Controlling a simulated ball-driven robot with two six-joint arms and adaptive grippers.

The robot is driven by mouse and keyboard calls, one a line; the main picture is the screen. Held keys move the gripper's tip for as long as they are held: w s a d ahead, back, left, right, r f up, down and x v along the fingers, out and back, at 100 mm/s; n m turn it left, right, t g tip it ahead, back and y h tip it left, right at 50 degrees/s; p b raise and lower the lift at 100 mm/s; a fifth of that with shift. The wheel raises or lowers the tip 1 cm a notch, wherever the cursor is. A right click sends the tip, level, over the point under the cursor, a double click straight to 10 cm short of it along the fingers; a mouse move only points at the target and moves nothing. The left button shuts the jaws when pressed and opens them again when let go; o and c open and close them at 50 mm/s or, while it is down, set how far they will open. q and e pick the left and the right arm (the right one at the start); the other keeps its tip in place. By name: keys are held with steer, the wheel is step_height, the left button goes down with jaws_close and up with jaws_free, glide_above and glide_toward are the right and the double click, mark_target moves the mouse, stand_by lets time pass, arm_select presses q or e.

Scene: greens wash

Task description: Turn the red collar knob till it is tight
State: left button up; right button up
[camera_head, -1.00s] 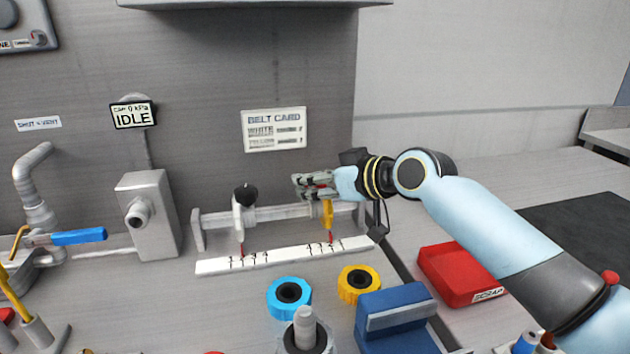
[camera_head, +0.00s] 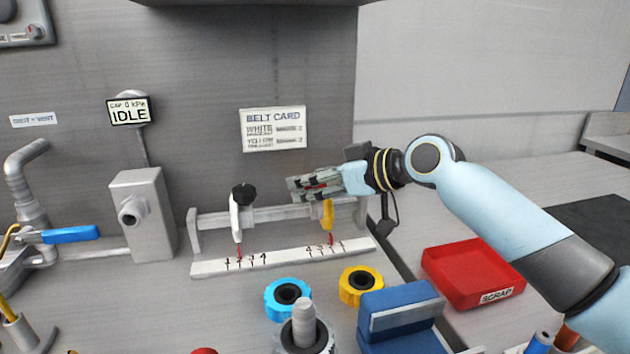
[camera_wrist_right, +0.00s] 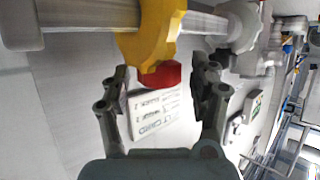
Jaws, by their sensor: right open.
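The red knob (camera_wrist_right: 160,75) sits on the yellow collar (camera_wrist_right: 150,32) in the right wrist view, between my right gripper's spread fingertips (camera_wrist_right: 163,72), with a gap on each side. In the head view the yellow collar (camera_head: 328,214) hangs on the right part of a horizontal rail (camera_head: 285,212). My right gripper (camera_head: 302,188) is over its top there, reaching in from the right and hiding most of the knob; a little red shows between the fingers. The gripper is open and holds nothing. My left gripper is not in view.
A white collar (camera_head: 235,218) with a black knob (camera_head: 244,194) is on the rail's left part. A marked scale strip (camera_head: 290,260) lies below. Blue (camera_head: 275,305) and yellow (camera_head: 360,288) rings, a blue block (camera_head: 400,335) and a red scrap tray (camera_head: 472,275) stand in front.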

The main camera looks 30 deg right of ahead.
steer(key=v, duration=1.2)
steer(key=shift+d+f, duration=0.1)
